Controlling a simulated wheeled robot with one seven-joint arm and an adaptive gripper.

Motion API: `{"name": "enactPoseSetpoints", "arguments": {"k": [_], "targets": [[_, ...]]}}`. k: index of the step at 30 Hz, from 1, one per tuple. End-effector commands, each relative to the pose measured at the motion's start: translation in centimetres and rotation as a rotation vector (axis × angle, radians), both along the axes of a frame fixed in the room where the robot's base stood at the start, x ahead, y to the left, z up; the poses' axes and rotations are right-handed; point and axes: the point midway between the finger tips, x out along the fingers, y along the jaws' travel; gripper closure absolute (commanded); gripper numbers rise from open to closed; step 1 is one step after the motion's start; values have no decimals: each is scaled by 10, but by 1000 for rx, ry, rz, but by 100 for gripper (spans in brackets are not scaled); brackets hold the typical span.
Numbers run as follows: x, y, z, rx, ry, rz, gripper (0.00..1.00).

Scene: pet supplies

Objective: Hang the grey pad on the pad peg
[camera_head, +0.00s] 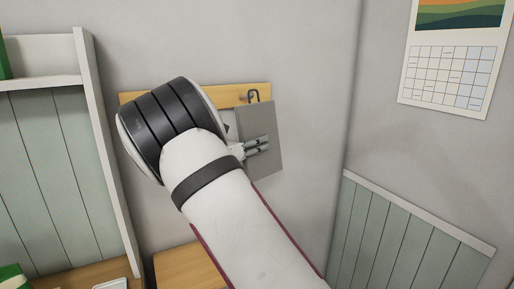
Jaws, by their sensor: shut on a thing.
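The grey pad (258,122) is a flat rectangle hanging nearly upright, tilted slightly, in front of the wall at the picture's middle. My gripper (262,144) is shut on the grey pad, with its fingers across the pad's face. A small dark loop or hook (253,94) shows at the pad's top edge, in front of the wooden rail (223,96). A small round peg end (241,98) seems to show on the rail just left of the loop. I cannot tell whether the loop is around a peg.
A shelf unit with a pale upright side (108,150) stands at the left. A wooden surface (188,270) lies below the rail. A calendar (447,75) hangs on the right wall above green panelling (405,240). The wall right of the pad is bare.

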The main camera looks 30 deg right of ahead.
Motion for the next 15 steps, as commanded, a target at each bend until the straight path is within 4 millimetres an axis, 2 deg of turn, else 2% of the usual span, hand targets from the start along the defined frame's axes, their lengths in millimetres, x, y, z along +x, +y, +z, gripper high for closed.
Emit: {"name": "enactPoseSetpoints", "arguments": {"k": [15], "targets": [[25, 0, -1, 0, -3, 0, 100]]}}
